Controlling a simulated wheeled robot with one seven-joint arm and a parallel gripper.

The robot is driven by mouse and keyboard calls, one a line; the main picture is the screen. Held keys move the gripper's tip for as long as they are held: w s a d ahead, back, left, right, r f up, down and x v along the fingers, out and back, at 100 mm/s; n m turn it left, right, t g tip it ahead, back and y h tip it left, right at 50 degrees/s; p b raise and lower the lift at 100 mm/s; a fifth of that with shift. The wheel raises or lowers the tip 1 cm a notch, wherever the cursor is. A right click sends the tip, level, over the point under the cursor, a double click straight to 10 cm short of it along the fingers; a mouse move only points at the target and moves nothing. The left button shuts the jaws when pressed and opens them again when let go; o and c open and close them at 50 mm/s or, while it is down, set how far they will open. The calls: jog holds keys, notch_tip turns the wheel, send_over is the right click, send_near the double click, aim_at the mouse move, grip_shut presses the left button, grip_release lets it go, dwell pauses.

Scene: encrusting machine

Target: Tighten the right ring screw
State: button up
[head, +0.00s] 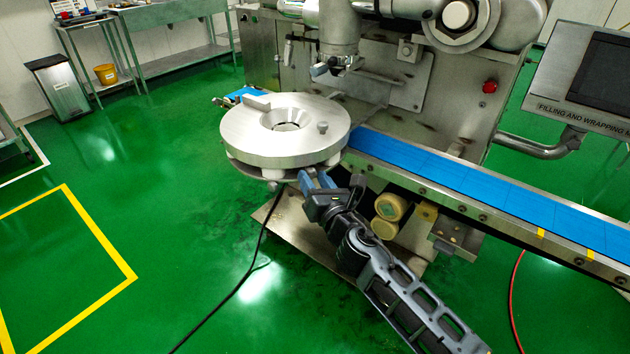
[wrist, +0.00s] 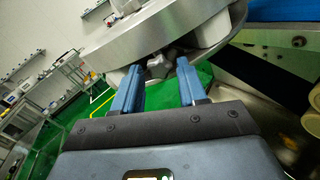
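The steel ring (head: 240,135) sits on the machine as a thick round disc with a central hole. Its underside and rim (wrist: 150,35) fill the top of the wrist view. A grey lobed screw knob (wrist: 160,66) shows under the ring in the wrist view, between and slightly beyond my fingertips; I cannot tell whether they touch it. Another knob (head: 274,186) hangs under the ring's front in the head view. My gripper (head: 316,180) is just below the ring's front right edge. Its two blue fingers (wrist: 159,75) are apart, one on each side of the screw knob.
A blue conveyor belt (head: 460,178) runs right from the ring. Yellowish rollers (head: 390,207) and a machine base plate lie below it, close to my arm. A black cable (head: 255,262) hangs to the floor. The green floor at left is open.

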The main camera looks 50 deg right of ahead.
grip_shut()
